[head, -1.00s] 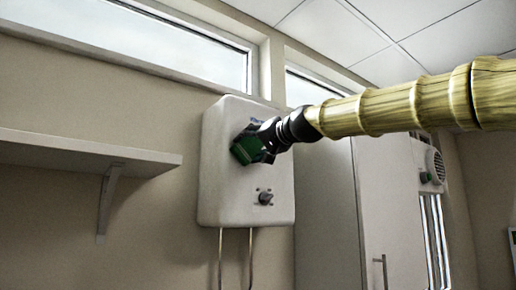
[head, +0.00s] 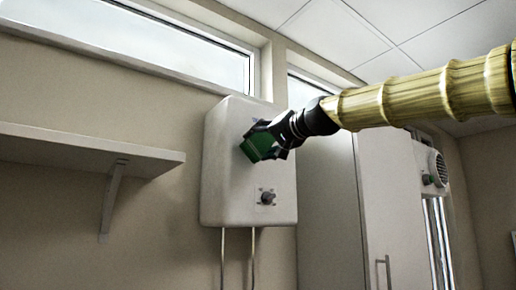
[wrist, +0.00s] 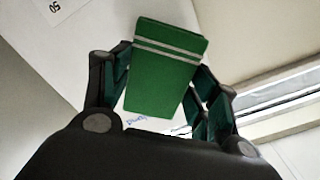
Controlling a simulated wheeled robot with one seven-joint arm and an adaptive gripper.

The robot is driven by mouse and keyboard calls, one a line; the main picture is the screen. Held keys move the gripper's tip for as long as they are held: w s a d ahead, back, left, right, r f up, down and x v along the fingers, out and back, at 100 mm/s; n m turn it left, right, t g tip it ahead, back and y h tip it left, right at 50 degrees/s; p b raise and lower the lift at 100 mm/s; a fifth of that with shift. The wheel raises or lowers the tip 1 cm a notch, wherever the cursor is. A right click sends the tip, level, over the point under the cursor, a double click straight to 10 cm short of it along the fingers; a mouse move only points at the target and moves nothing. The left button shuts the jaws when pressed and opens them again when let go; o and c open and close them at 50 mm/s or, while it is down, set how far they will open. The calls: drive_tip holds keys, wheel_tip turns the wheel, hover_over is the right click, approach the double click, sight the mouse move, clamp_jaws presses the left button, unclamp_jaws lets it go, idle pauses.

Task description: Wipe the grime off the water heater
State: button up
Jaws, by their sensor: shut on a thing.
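The water heater (head: 225,190) is a white box with rounded edges on the wall, with a dark knob low on its front; it also shows in the wrist view (wrist: 80,62). My gripper (head: 272,141) is in front of the heater's upper half. It is shut on a green block (head: 257,145), like a sponge, with two pale stripes in the wrist view (wrist: 165,75). I cannot tell whether the block touches the heater. Blue lettering (wrist: 137,120) shows below the block in the wrist view. I cannot make out any grime; the block and gripper hide part of the front.
A white shelf (head: 80,148) on a bracket sticks out to the left of the heater. A tall pale cabinet (head: 330,200) stands close on the right. Two pipes (head: 223,255) run down below the heater. A window (head: 180,50) is above.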

drive_tip(key=shift+v, duration=0.8)
drive_tip(key=shift+b, duration=0.3)
drive_tip(key=shift+b+v, duration=0.9)
drive_tip(key=shift+v, duration=0.6)
